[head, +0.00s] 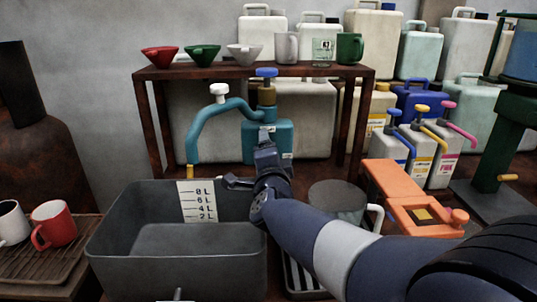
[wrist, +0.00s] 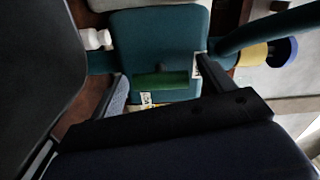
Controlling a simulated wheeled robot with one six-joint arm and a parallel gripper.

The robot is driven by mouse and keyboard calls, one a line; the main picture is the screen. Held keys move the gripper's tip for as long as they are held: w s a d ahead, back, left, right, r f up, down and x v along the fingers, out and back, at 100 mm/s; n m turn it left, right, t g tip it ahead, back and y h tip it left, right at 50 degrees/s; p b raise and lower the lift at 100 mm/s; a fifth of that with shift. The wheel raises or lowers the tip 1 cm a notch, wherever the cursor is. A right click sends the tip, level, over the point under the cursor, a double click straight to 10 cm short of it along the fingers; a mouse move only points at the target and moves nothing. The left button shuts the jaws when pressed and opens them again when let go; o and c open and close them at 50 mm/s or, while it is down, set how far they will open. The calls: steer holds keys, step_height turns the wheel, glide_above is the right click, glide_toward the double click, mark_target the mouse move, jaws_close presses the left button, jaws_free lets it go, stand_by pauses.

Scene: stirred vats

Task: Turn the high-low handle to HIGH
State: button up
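The teal pump unit (head: 285,140) stands behind the grey vat, with a curved teal pipe (head: 207,122). In the wrist view, a short green bar handle (wrist: 160,80) sits on the front of the teal body (wrist: 160,35); it looks like the high-low handle. Small white labels lie near two corners of the body, too small to read. My gripper (head: 248,160) is open in front of the unit and hides the handle in the head view. In the wrist view my gripper (wrist: 160,72) has its fingers on either side of the bar, with gaps showing.
The grey vat (head: 140,215) with a litre scale stands at front left. A grey cylindrical pot (head: 338,198) and an orange device (head: 405,190) stand at right. A blue knob (head: 267,73) and a white knob (head: 219,89) top the pump. A brown shelf (head: 250,71) holds funnels and mugs.

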steer(key=shift+o, duration=1.1)
steer(key=shift+s, duration=0.15)
steer(key=s+p, duration=0.2)
steer(key=s, duration=0.8)
steer(key=shift+s, duration=0.3)
steer(key=shift+w, duration=0.1)
steer(key=w+b, duration=0.2)
steer(key=w, duration=0.8)
steer(key=shift+w, duration=0.35)
